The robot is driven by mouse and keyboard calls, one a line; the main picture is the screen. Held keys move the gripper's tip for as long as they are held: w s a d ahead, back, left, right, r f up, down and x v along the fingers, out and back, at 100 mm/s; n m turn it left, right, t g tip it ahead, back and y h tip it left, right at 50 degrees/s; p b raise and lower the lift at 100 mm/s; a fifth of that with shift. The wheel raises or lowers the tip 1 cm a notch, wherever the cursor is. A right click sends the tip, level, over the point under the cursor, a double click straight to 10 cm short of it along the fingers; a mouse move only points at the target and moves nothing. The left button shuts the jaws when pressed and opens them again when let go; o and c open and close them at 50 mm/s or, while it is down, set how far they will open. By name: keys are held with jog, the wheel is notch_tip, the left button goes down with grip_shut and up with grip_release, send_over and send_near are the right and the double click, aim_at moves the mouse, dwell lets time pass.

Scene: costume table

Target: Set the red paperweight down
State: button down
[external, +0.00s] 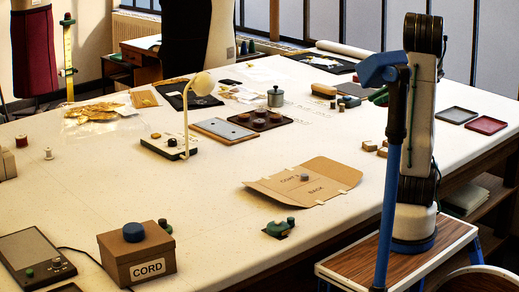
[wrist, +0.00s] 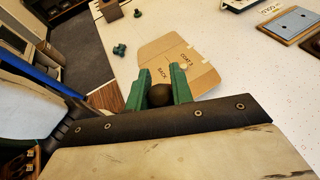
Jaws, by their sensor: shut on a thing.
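My gripper (wrist: 160,92) has green fingers shut on a round, dark brown knob-like thing (wrist: 160,96). It looks like a paperweight, but no clear red shows on it. In the external view my gripper (external: 379,97) is raised high at the right, beside my arm, and what it holds is hidden there. No other clearly red paperweight shows. A flat cardboard pattern (external: 334,183) marked "BACK" lies on the table with a small dark weight (external: 304,177) on it. The pattern also shows beyond my fingers in the wrist view (wrist: 170,46).
A dark red tray (external: 487,125) and a grey-green tray (external: 457,115) lie at the right edge. A "CORD" box (external: 138,262) with a blue-topped piece (external: 133,232) stands front left. A lamp (external: 186,125) stands mid-table. The cloth around the pattern is largely clear.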

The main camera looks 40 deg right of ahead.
jog(key=r, duration=0.2)
jog(key=w+r, duration=0.1)
jog(key=r, duration=0.2)
jog(key=w+a+n+g, duration=0.1)
jog(key=w+a, duration=0.4)
jog(key=w, duration=0.7)
jog(key=w+a+n+g, duration=0.1)
jog(key=w+a, duration=0.4)
jog(key=w, duration=0.8)
jog(key=w+a+g, duration=0.1)
jog(key=w+a, duration=0.3)
jog(key=a, duration=0.6)
jog(key=w+a+n, duration=0.1)
jog(key=w+a, duration=0.4)
jog(key=a, duration=0.4)
jog(key=w+a+g, duration=0.1)
jog(key=w+a, duration=0.3)
jog(key=a, duration=0.6)
jog(key=n+g+y, duration=0.1)
jog(key=n, duration=0.1)
send_over(100, 230)
notch_tip(100, 230, down, 28)
jog(key=shift+w+f, duration=0.1)
jog(key=shift+f, duration=0.1)
